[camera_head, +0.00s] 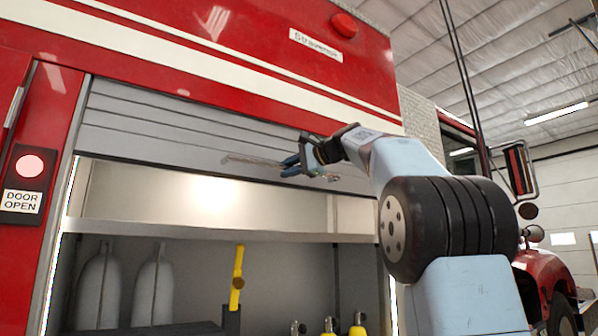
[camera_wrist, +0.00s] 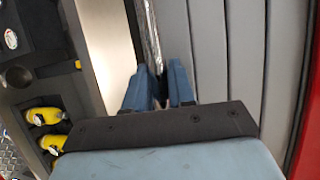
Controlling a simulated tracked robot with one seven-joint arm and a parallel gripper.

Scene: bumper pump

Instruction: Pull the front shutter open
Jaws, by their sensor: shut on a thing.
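The grey slatted shutter (camera_head: 180,128) of the red truck is partly raised, with its lower edge near the top of the compartment opening. A metal handle bar (camera_head: 250,160) runs along its lower part. My gripper (camera_head: 303,166) is at the bar, right of the shutter's middle. In the wrist view, the blue fingers of my gripper (camera_wrist: 160,88) are close together around the end of the silvery bar (camera_wrist: 148,40). The slats of the shutter (camera_wrist: 245,60) fill the right side there. The fingers hide the gripped part of the bar.
Below the shutter, the open compartment has a shelf (camera_head: 200,228), two grey cylinders (camera_head: 98,285), a yellow tool (camera_head: 237,275) and yellow fittings. A lit door-open sign (camera_head: 22,200) is at the left. The truck's mirror (camera_head: 520,170) is at the right.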

